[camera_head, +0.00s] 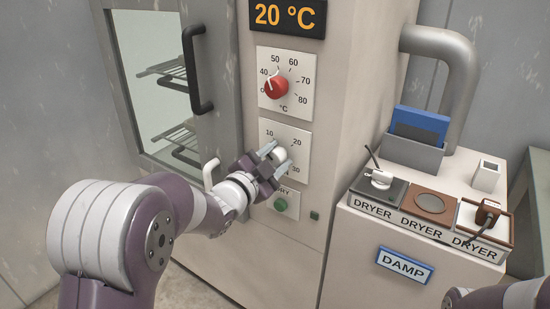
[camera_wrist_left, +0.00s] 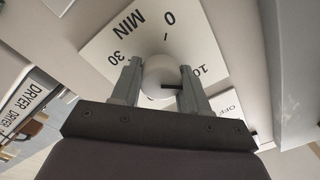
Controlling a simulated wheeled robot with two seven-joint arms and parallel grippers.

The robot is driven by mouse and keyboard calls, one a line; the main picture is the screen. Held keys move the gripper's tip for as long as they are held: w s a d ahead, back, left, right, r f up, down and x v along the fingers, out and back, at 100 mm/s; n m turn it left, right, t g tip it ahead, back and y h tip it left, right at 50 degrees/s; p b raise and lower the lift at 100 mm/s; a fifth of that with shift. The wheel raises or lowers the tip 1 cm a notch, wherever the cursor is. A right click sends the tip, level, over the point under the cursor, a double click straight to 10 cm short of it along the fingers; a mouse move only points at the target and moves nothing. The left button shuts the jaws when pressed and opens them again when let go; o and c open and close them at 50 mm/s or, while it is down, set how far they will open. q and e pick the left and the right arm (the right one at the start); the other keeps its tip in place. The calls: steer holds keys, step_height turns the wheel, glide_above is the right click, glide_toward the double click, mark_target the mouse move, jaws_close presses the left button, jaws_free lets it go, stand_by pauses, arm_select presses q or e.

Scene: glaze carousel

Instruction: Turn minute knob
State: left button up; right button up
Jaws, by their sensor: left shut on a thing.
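The minute knob (camera_head: 281,154) is a white round knob on a white dial plate (camera_head: 303,139) marked 10, 20 and 30, below the temperature dial. My left gripper (camera_head: 275,158) is shut on this knob, with one finger on each side. In the left wrist view the knob (camera_wrist_left: 160,78) sits between the two fingers (camera_wrist_left: 160,84), and a dark pointer line on it points right, toward the 10.
Above is a red temperature knob (camera_head: 276,86) under a 20 °C display (camera_head: 287,15). A green button (camera_head: 281,204) sits below. The cabinet door has a black handle (camera_head: 197,70). At right a dryer cabinet (camera_head: 365,232) carries trays and a blue item (camera_head: 421,124) in a grey holder.

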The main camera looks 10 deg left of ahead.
stand_by(0.9)
arm_select(q)
steer(key=o, duration=1)
steer(key=shift+o, duration=0.2)
steer(key=p+v, duration=0.1)
steer(key=v, duration=1.1)
steer(key=shift+s+p, duration=0.4)
